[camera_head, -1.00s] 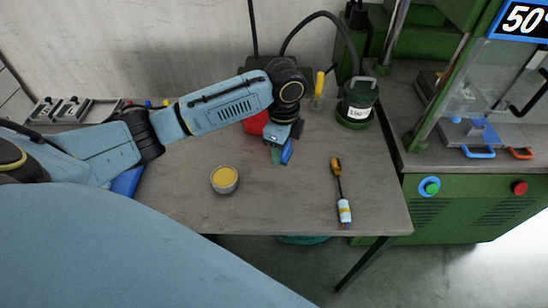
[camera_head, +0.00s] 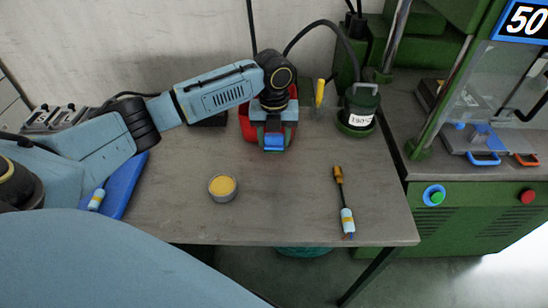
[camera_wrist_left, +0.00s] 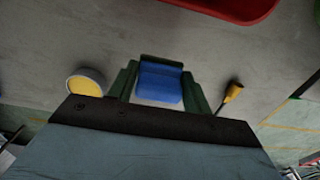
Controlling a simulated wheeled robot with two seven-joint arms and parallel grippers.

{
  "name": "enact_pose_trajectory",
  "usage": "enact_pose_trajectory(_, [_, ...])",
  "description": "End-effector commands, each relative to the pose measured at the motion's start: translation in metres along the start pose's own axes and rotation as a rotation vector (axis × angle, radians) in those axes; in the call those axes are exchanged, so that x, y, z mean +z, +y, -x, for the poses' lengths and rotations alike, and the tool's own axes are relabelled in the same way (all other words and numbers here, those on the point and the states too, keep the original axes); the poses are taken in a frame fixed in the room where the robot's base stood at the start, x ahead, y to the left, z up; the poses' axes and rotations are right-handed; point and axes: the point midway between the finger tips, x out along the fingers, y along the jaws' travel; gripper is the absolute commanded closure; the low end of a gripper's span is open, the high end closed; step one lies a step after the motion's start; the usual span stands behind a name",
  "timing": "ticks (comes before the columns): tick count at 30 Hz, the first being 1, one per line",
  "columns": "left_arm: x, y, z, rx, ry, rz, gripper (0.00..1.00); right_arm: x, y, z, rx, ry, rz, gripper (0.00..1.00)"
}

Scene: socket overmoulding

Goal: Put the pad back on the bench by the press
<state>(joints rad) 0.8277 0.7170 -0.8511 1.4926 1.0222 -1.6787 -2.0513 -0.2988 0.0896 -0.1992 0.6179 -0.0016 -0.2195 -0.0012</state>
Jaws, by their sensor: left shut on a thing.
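My left gripper (camera_head: 273,134) is over the back middle of the bench (camera_head: 295,190), in front of a red container. Its green fingers are shut on a small blue pad (camera_head: 274,143). The left wrist view shows the pad (camera_wrist_left: 160,82) between the two fingers, with a pale lower edge. The press (camera_head: 470,60) is green and stands at the right, with a clear guard and blue-handled and orange-handled parts on its bed. My right gripper is not in view.
A tin with yellow contents (camera_head: 222,187) stands at the bench's middle left. A brush-like tool (camera_head: 341,190) lies at the right. A green pot (camera_head: 359,106) stands at the back right, near a yellow-handled tool (camera_head: 320,93). A blue mat (camera_head: 123,184) lies at the left.

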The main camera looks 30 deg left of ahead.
Motion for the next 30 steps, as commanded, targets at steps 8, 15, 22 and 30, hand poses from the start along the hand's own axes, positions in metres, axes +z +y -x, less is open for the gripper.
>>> enact_pose_trajectory(8, [-0.001, 0.000, -0.035, 0.002, 0.001, 0.002, 0.72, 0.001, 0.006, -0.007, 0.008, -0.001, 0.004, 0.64])
enact_pose_trajectory(15, [0.000, 0.000, -0.065, 0.000, -0.001, 0.002, 0.72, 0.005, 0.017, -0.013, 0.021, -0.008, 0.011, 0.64])
enact_pose_trajectory(22, [0.000, 0.000, -0.065, 0.000, -0.002, 0.002, 0.72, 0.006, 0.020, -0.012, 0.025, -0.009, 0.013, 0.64])
enact_pose_trajectory(30, [0.000, 0.000, -0.068, 0.000, -0.002, 0.002, 0.31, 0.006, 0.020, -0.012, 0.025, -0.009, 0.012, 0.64])
